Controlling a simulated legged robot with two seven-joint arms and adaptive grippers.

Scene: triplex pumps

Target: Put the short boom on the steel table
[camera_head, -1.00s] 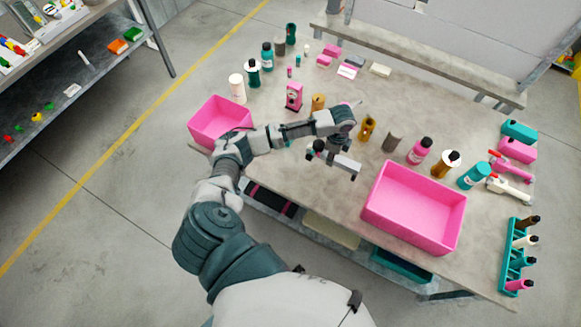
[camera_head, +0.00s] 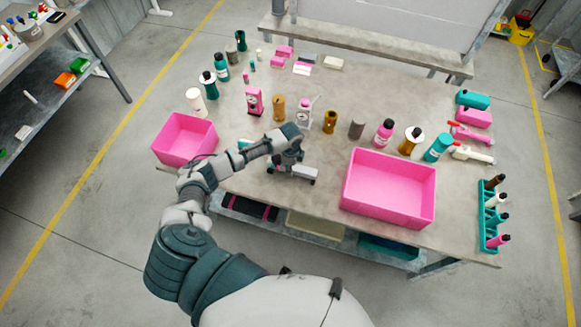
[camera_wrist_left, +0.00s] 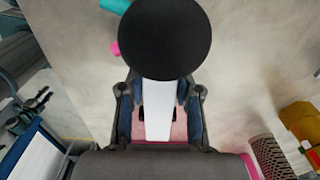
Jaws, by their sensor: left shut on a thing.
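My left gripper (camera_head: 288,158) hangs over the front middle of the large grey-topped table (camera_head: 390,95). It is shut on a pale bar with dark ends, which looks like the short boom (camera_head: 300,171). In the left wrist view, the fingers of the gripper (camera_wrist_left: 160,112) flank the boom's white shaft (camera_wrist_left: 158,100), and a black round end (camera_wrist_left: 165,40) faces the camera. I cannot tell whether the boom touches the table top. The right gripper is not in view.
A pink bin (camera_head: 185,138) stands at the left and a larger pink bin (camera_head: 390,190) right of the gripper. Bottles and pumps, including an ochre cylinder (camera_head: 330,121), stand behind. A teal rack (camera_head: 490,215) is at the right. Bare table lies around the gripper.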

